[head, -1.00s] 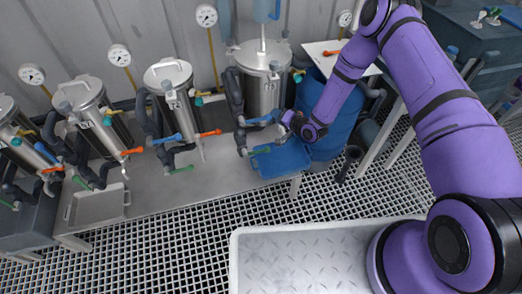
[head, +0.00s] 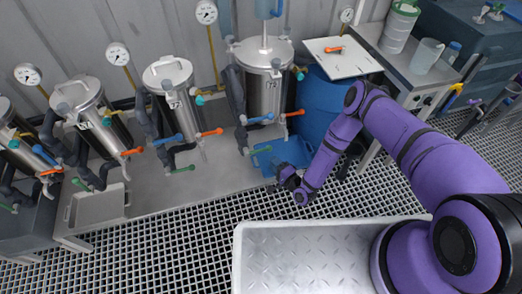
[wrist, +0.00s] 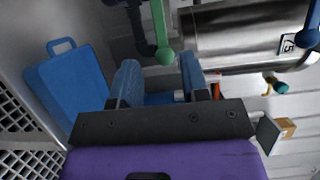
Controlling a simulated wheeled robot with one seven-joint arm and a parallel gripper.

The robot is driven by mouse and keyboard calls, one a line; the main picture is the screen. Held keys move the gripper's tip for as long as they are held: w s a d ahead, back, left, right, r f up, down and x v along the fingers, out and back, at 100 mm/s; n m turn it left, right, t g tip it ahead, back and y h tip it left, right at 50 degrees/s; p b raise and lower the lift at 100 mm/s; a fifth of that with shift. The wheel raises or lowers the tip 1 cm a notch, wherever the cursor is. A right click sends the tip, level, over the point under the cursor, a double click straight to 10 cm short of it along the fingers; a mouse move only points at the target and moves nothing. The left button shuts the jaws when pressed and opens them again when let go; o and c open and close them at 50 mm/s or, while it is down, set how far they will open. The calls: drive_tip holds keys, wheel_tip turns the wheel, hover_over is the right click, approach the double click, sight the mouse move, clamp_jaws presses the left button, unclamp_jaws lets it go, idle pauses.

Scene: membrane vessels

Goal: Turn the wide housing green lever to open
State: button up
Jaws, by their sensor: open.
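The wide housing (head: 264,90) is the broad steel vessel at the right end of the row. Its green lever (head: 257,151) sticks out low at its left front. In the wrist view the green lever (wrist: 159,30) hangs from the top edge, its round tip just beyond and between my fingertips. My gripper (head: 284,172) is below and right of the lever in the head view. In the wrist view my gripper (wrist: 160,78) is open, with nothing seen between its fingers. It appears apart from the lever, though the exact gap is hard to tell.
The housing's blue lever (head: 257,119) and orange lever (head: 294,112) sit above the green one. A blue tray (head: 270,158) lies below, beside a blue barrel (head: 316,105). Narrower vessels (head: 170,90) with similar levers stand to the left. The grating floor (head: 190,225) in front is clear.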

sight(261, 150)
drive_tip(key=x, duration=0.9)
clamp_jaws()
